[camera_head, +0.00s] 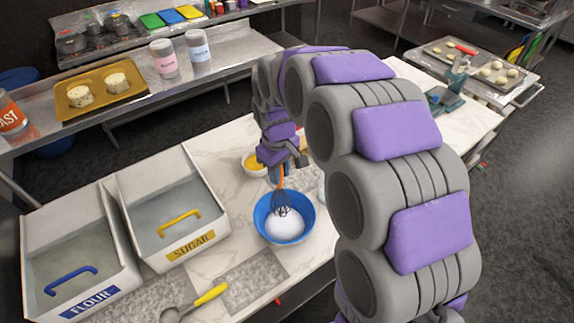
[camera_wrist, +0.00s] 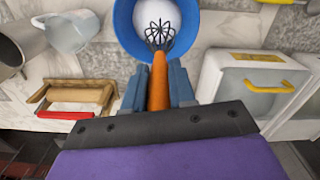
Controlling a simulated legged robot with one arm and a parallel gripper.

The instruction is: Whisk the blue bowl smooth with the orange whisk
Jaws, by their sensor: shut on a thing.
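The blue bowl (camera_head: 262,222) stands on the marble counter, with a white mound inside it; the bowl also shows at the top of the wrist view (camera_wrist: 124,30). My gripper (camera_head: 276,174) is above the bowl's far side and is shut on the orange handle of the whisk (camera_wrist: 158,82). The whisk points downward, and its dark wire head (camera_head: 280,204) is inside the bowl over the white contents. I cannot tell how deep the wires reach into them. In the wrist view my gripper's blue fingers (camera_wrist: 159,88) lie on both sides of the handle.
A small bowl with yellow contents (camera_head: 251,166) stands just behind the blue bowl. White flour (camera_head: 92,306) and sugar (camera_head: 190,246) bins stand to the left. A yellow-handled scoop (camera_head: 210,293) lies in front. A metal jug (camera_wrist: 28,45) shows in the wrist view.

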